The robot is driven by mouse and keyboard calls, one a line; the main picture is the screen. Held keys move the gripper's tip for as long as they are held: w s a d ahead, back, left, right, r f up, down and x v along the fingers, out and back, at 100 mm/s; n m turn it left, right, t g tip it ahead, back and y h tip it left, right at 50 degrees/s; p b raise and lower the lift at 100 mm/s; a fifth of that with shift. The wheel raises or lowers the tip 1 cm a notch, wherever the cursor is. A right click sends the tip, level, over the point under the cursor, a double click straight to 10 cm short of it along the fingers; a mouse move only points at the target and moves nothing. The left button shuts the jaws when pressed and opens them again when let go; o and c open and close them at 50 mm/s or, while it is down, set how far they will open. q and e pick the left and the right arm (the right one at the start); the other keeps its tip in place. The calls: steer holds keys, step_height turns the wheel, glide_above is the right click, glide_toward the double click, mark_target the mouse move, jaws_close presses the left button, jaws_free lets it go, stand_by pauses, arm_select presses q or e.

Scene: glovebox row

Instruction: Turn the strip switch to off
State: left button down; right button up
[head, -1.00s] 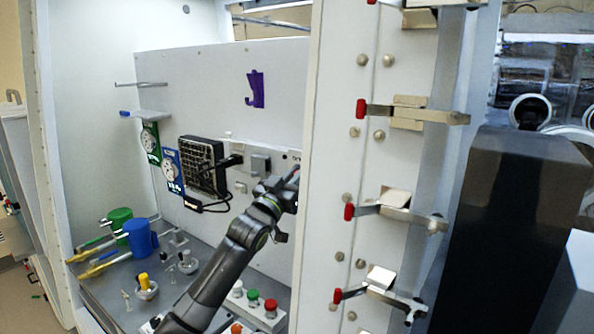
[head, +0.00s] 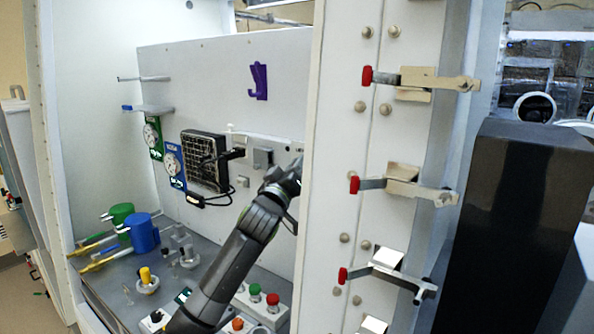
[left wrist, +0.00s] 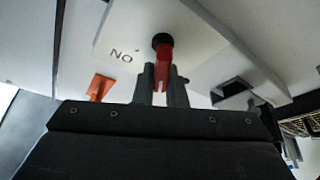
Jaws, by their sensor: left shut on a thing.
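The strip switch's red lever (left wrist: 164,58) rises from a dark round pivot on a white plate in the left wrist view. The letters "NO" (left wrist: 121,56), which read as ON turned around, are beside it. My left gripper (left wrist: 162,84) is shut on the red lever, one grey finger on each side. In the head view my left gripper (head: 293,172) reaches the back panel right beside the white post, and the switch is hidden there by gripper and post. My right gripper is not in view.
A white post (head: 335,110) with red-tipped latches (head: 370,184) stands close right of my left gripper. A grey box (head: 262,158) and a black grille unit (head: 203,160) are on the panel to its left. Coloured buttons (head: 272,299) sit below. An orange part (left wrist: 100,87) is near the lever.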

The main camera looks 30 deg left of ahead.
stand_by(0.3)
arm_select(q)
steer(key=c, duration=1.5)
jaws_free()
steer(key=shift+s, duration=0.1)
steer(key=shift+s+f, duration=0.25)
steer(key=b+v, duration=0.6)
steer(key=v, duration=1)
steer(key=shift+s, duration=0.3)
